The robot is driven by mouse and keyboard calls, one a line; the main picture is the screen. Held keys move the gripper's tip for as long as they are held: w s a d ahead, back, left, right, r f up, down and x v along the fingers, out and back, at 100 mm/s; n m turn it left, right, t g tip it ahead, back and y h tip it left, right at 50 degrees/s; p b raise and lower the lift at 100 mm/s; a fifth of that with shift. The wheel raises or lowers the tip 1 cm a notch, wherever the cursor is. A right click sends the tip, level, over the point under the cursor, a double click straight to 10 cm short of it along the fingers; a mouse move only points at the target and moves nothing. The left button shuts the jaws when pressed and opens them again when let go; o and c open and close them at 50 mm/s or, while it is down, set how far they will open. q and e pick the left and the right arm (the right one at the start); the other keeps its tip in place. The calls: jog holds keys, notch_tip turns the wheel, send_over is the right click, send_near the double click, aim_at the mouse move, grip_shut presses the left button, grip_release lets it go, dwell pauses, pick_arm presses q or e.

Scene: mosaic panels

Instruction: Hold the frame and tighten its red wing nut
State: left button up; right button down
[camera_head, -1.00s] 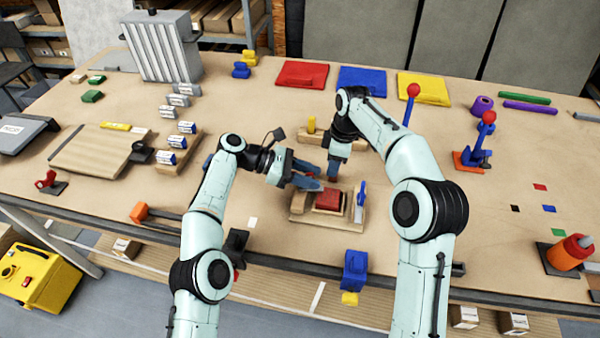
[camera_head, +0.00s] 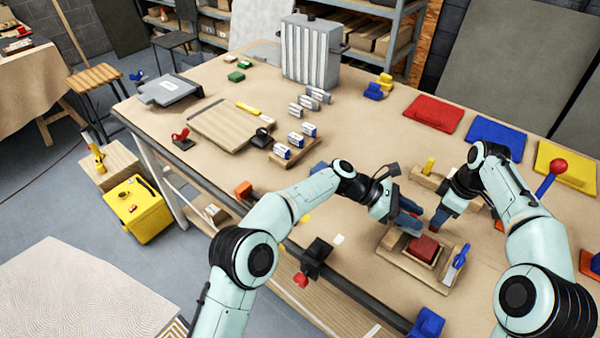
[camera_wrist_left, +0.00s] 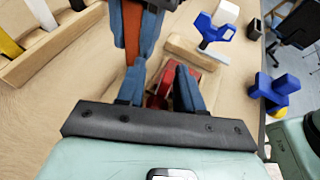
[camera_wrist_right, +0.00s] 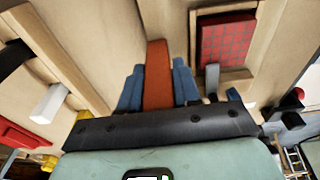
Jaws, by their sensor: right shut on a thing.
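The wooden frame (camera_head: 392,264) lies on the bench with a red panel (camera_head: 424,247) inside it; the panel's gridded face shows in the right wrist view (camera_wrist_right: 228,42). A blue clamp-like part (camera_head: 460,256) stands at its right side. My left gripper (camera_head: 405,214) is at the frame's far left edge, its blue fingers apart with red showing beyond them in the left wrist view (camera_wrist_left: 158,80). My right gripper (camera_head: 438,219) is just beyond the frame, shut on an orange-brown bar (camera_wrist_right: 158,72).
A wooden rack with a yellow piece (camera_head: 429,166) stands behind my right gripper. Red (camera_head: 433,113), blue (camera_head: 494,138) and yellow (camera_head: 566,165) panels lie at the back. A blue object (camera_head: 427,322) is at the front edge.

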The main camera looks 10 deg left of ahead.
pick_arm(q)
jog(key=n+t, duration=0.3)
jog(key=t, duration=0.1)
jog(key=n+t, duration=0.2)
jog(key=shift+w+n, duration=0.3)
jog(key=shift+w, duration=0.05)
jog(key=shift+f+n+t+y, duration=0.4)
jog(key=shift+n+t+y, duration=0.3)
jog(key=shift+n+t, duration=0.35)
jog(key=n+t+y, duration=0.1)
jog(key=t, duration=0.1)
jog(key=n+t+y, duration=0.1)
jog(key=n, duration=0.1)
jog(key=shift+w+a+r+n+t, duration=0.2)
jog(key=shift+r+n+t, duration=0.05)
jog(key=shift+r+t, duration=0.15)
jog(key=v, duration=1.2)
jog(key=w+a+f+n+t+y, duration=0.1)
jog(key=w+a+t+y, duration=0.1)
jog(key=w+a+y, duration=0.2)
jog(key=w+a+f+n+t+y, duration=0.1)
jog(key=w+a+y, duration=0.3)
jog(key=w+a, duration=0.7)
jog(key=a+n+t, duration=0.1)
jog(key=a, duration=0.4)
jog(key=shift+w+f, duration=0.25)
jog(key=shift+w, duration=0.05)
